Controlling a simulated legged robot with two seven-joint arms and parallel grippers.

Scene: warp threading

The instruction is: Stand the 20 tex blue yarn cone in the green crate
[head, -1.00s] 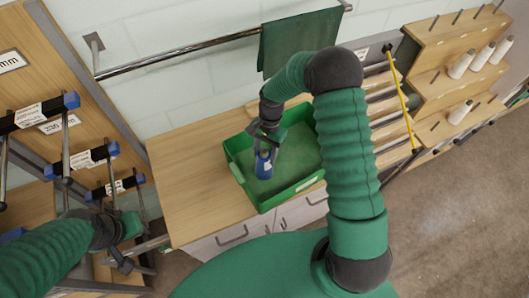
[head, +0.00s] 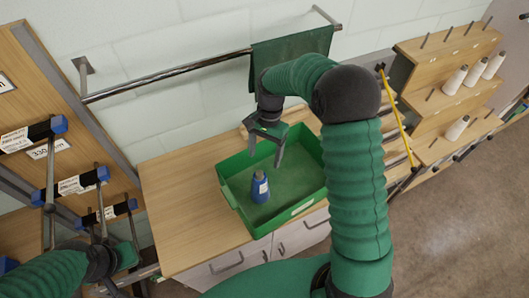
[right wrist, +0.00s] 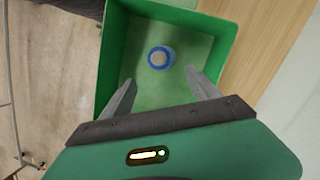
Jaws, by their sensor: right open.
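The blue yarn cone (head: 260,188) stands upright on the floor of the green crate (head: 234,206), near its left front part. A white label shows on its side, but its print is too small to read. The right wrist view shows the cone (right wrist: 159,58) from above, inside the crate (right wrist: 112,60). My right gripper (head: 265,155) is open and empty above the crate, clear of the cone. Its fingers (right wrist: 160,88) are spread in the right wrist view. My left gripper (head: 125,285) is partly in view at the lower left; its jaws are unclear.
The crate sits on a wooden counter (head: 180,200) with free room to its left. A rail (head: 170,77) with a green cloth (head: 300,52) runs along the wall behind. A pegged rack (head: 450,75) with white cones stands at right. Labelled bars (head: 75,185) stand at left.

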